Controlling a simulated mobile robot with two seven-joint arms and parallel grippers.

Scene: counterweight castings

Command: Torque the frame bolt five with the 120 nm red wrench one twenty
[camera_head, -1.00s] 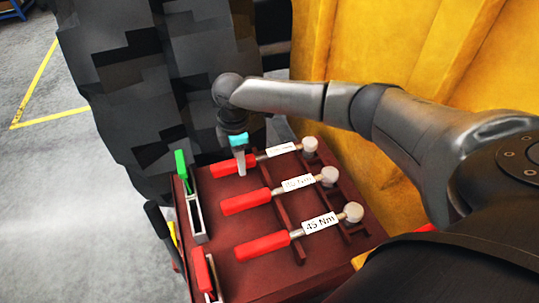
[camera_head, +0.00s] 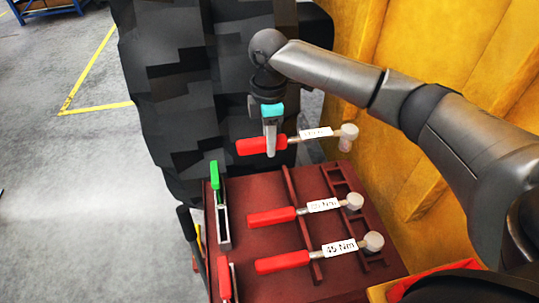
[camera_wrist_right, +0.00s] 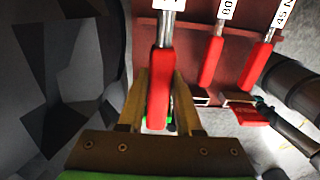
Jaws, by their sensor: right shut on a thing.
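My right gripper (camera_head: 271,150) is shut on the handle of a red-handled wrench (camera_head: 262,146) and holds it above the far side of the dark red rack (camera_head: 265,183). The wrench lies roughly level, its grey head to the right; its white label is too small to read. In the right wrist view, the red handle (camera_wrist_right: 160,85) sits between the fingers (camera_wrist_right: 158,102). A second red wrench (camera_head: 272,217) and a 45 Nm wrench (camera_head: 283,262) lie on the rack. I cannot make out frame bolt five. My left gripper is out of view.
A green-handled tool (camera_head: 215,178) and another red-handled tool (camera_head: 225,280) stand at the rack's left edge. A big black tyre (camera_head: 175,90) is behind, a yellow body panel (camera_head: 450,60) to the right. Open grey floor (camera_head: 80,190) lies left.

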